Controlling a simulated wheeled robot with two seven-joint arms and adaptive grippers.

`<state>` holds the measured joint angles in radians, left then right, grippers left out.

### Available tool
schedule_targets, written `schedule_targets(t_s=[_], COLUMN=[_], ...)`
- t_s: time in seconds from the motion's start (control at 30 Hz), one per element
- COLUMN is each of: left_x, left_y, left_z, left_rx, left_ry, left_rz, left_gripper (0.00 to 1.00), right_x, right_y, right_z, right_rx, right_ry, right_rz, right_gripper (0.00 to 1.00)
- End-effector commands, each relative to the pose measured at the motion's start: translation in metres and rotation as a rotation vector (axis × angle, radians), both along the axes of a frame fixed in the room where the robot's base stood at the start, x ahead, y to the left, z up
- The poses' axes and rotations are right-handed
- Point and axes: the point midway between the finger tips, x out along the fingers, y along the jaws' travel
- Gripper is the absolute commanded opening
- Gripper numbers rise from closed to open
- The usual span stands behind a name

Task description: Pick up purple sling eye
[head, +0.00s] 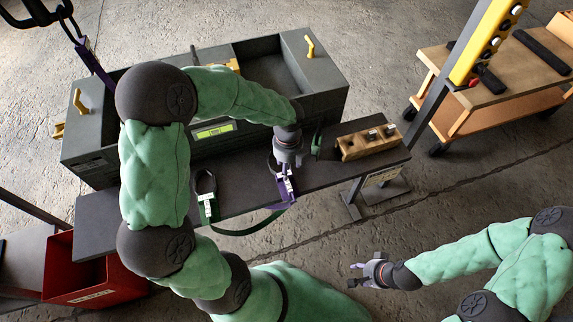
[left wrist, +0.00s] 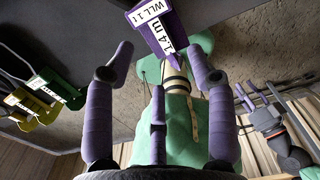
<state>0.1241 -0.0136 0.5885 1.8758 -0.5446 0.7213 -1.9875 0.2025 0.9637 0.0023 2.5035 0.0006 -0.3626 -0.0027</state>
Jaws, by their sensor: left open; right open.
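The purple sling eye (head: 291,195), with a white label, lies at the front edge of the dark bench. My left gripper (head: 288,163) is right above it and hides part of its loop. In the left wrist view the purple sling (left wrist: 152,28) with its label shows beyond and between the spread fingers of my left gripper (left wrist: 160,62). The fingers are open and hold nothing; I cannot tell whether any finger touches the sling. My right gripper (head: 366,274) is open and empty over the floor at the lower right.
A green sling eye (head: 207,201) lies to the left on the bench (head: 240,188). A wooden block with holes (head: 367,142) stands at the right end. A grey enclosure (head: 320,92) stands behind. A red bin (head: 95,283) is at lower left. Another purple sling (head: 95,62) hangs at upper left.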

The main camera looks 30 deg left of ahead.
Motion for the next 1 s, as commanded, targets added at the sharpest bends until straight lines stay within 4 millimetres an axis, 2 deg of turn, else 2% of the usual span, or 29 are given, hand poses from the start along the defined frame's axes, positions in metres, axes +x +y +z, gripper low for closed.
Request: schedule_targets(t_s=[0.3,0.57,0.83,1.0], left_x=[-0.001,-0.003,-0.008,-0.008], left_y=[0.0,0.0,0.001,0.001], left_z=[-0.047,-0.062,-0.099,-0.103], left_rx=[-0.002,-0.002,-0.002,-0.002], left_ry=[0.003,0.001,0.003,0.001], left_rz=[0.003,0.004,0.004,0.004], left_gripper=[0.56,0.56,0.56,0.56], right_x=[0.0,0.0,0.0,0.0], right_y=[0.0,0.0,0.0,0.0], right_z=[-0.02,-0.028,-0.05,-0.051], right_rx=[0.0,0.0,0.0,0.0], right_ry=[0.0,0.0,0.0,0.0], right_rz=[0.0,0.0,0.0,0.0], right_gripper=[0.41,0.41,0.41,0.41])
